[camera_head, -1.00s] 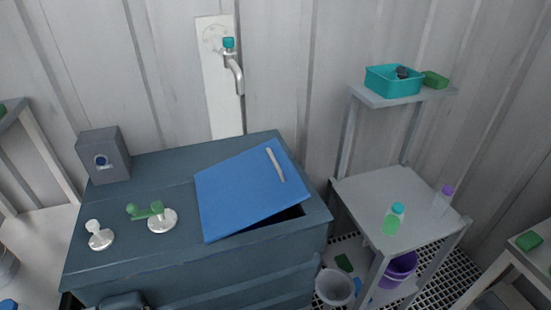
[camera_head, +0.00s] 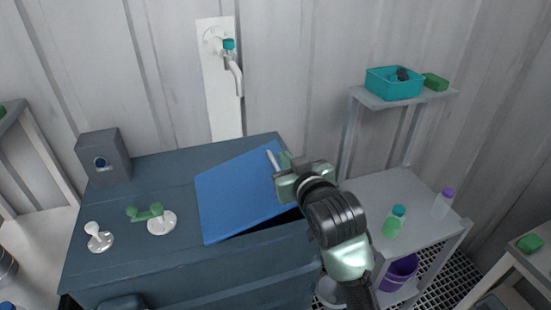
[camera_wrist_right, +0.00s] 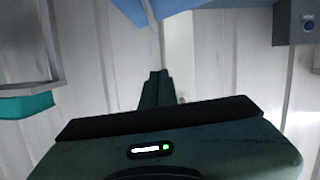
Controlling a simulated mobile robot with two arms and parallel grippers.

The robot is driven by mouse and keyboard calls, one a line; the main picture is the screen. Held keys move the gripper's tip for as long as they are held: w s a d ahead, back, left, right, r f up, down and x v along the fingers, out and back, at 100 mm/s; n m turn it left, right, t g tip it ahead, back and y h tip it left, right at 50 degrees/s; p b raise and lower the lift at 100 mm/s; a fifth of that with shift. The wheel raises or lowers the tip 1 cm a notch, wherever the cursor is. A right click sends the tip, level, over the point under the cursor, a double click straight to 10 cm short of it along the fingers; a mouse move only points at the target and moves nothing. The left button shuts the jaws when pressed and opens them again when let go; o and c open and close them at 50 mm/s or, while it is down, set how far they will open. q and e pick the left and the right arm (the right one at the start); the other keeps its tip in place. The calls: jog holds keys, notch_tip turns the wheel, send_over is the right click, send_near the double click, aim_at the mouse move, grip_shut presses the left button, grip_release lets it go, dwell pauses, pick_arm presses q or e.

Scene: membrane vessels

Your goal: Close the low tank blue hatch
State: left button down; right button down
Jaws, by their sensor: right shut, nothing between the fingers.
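The blue hatch (camera_head: 235,195) is on the low dark blue tank (camera_head: 140,262). It is partly open, its front right edge raised with a dark gap (camera_head: 288,217) below. Its pale bar handle (camera_head: 273,161) is near the back right edge. My right gripper (camera_head: 287,159) is at the hatch's right edge, close to the handle. Its fingers (camera_wrist_right: 157,87) are shut and empty in the right wrist view, with the blue hatch (camera_wrist_right: 205,5) along the top. I cannot tell whether they touch the hatch. My left gripper is out of view.
A green-handled valve (camera_head: 158,221), a white knob (camera_head: 98,238) and a grey box (camera_head: 103,157) are on the tank top. A wall tap (camera_head: 234,72) is behind. At right, a shelf unit (camera_head: 378,192) holds bottles, with a teal basket (camera_head: 394,83) on its upper shelf.

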jog(key=p, duration=0.2)
send_over(276, 165)
jog(key=shift+s+a+f, duration=0.15)
jog(key=shift+a+f, duration=0.05)
jog(key=shift+f, duration=0.9)
jog(key=f, duration=0.1)
jog(key=f+p, duration=0.1)
jog(key=f, duration=0.1)
jog(key=shift+w+d+f, duration=0.1)
jog(key=shift+w+f, duration=0.05)
jog(key=shift+w, duration=0.05)
jog(key=shift+f+p, duration=0.35)
jog(key=shift+f, duration=0.15)
jog(key=d+f+b, duration=0.1)
jog(key=f, duration=0.1)
jog(key=d+f+m+b, duration=0.1)
jog(key=f, duration=0.2)
jog(key=w+d+f+m+b, duration=0.1)
jog(key=f, duration=0.1)
jog(key=shift+d+f+y, duration=0.25)
jog(key=shift+f+y, duration=0.1)
jog(key=shift+y, duration=0.05)
jog(key=shift+f, duration=0.15)
jog(key=shift+g, duration=0.3)
